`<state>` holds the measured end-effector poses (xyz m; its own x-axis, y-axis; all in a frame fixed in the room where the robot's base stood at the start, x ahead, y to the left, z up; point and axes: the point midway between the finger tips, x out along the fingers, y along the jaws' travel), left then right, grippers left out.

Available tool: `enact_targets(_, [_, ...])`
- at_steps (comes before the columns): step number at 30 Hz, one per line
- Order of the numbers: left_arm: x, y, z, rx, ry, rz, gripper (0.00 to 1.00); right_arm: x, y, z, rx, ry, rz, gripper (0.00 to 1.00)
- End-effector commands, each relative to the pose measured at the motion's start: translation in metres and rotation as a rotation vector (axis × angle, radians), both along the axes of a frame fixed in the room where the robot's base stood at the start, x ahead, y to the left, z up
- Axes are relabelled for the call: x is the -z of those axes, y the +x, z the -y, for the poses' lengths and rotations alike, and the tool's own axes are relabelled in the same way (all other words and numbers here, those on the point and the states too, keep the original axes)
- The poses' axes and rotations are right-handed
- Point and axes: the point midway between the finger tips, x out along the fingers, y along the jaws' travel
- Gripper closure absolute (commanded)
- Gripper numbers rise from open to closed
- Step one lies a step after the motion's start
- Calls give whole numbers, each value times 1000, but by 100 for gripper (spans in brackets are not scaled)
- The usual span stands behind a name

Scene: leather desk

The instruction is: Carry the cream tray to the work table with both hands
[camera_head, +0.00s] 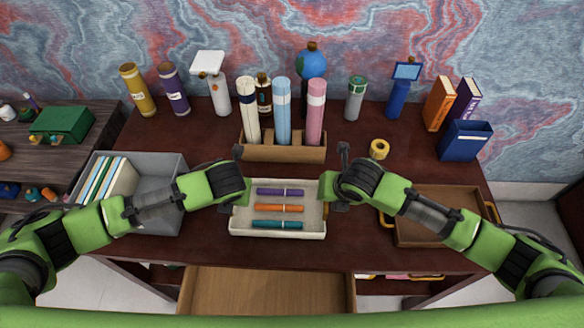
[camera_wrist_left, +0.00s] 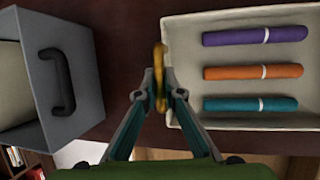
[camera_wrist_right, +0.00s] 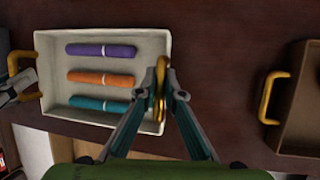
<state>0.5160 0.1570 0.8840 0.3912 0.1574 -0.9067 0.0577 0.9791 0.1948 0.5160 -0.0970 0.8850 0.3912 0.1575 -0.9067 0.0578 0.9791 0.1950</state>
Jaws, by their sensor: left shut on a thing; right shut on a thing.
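The cream tray (camera_head: 278,234) is at the front middle of the dark red-brown desk. It holds a purple marker (camera_head: 281,192), an orange marker (camera_head: 279,208) and a teal marker (camera_head: 277,225), lying in parallel. My left gripper (camera_wrist_left: 160,92) is shut on the tray's left brass handle (camera_wrist_left: 158,62). My right gripper (camera_wrist_right: 160,92) is shut on its right brass handle (camera_wrist_right: 161,72). The tray looks level. Whether it touches the desk or hangs just above it, I cannot tell.
A grey file box (camera_head: 165,165) stands close left of the tray. A brown tray (camera_head: 440,232) with brass handles is to the right. A wooden holder (camera_head: 283,150) with tall tubes is behind. An open drawer (camera_head: 266,288) juts out in front. A side table (camera_head: 30,150) is far left.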

Motion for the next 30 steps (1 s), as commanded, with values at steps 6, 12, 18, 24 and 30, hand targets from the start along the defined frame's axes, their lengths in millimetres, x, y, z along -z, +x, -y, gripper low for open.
enact_targets(6, [6, 0, 0, 0, 0, 0, 75, 6, 0, 0, 0, 0, 0, 75])
enact_targets(12, [6, 0, 0, 0, 0, 0, 75, 6, 0, 0, 0, 0, 0, 75])
enact_targets(18, [2, -2, 1, 1, -1, 1, 75, 6, 0, 0, 0, 0, 0, 75])
enact_targets(24, [-27, -12, 6, 2, -2, 4, 75, 6, 0, 0, 0, 0, 0, 75])
enact_targets(30, [-66, -30, 13, 3, -3, 2, 75, 6, 0, 0, 0, 0, 0, 75])
